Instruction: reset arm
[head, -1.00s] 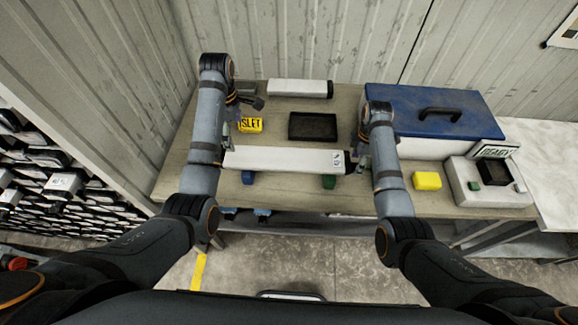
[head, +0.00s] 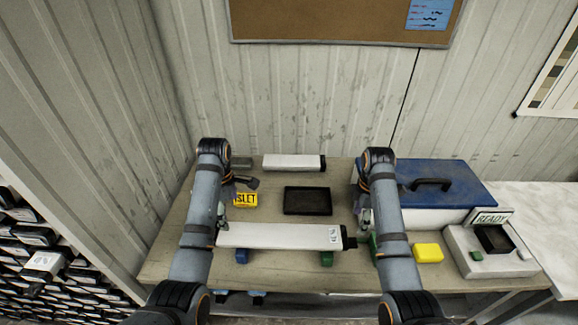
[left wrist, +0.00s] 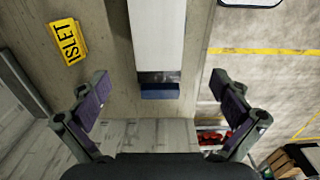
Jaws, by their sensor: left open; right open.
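A long white core liner (head: 275,236) with a dark right end lies across the front of the table on a blue block (head: 241,256) and a green block (head: 326,259). My left gripper (head: 222,213) is above its left end, open and empty. In the left wrist view, the liner (left wrist: 158,35) lies beyond the open fingers (left wrist: 162,105), with the blue block (left wrist: 160,91) under its near end. My right gripper (head: 366,222) is open near the liner's right end, partly hidden by my right arm.
A yellow sign (head: 245,200), a black tray (head: 307,201) and a shorter white liner (head: 293,162) are on the table. At the right are a blue-lidded box (head: 440,185), a yellow block (head: 428,253) and a device with a READY sign (head: 490,218). A rack (head: 40,262) stands left.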

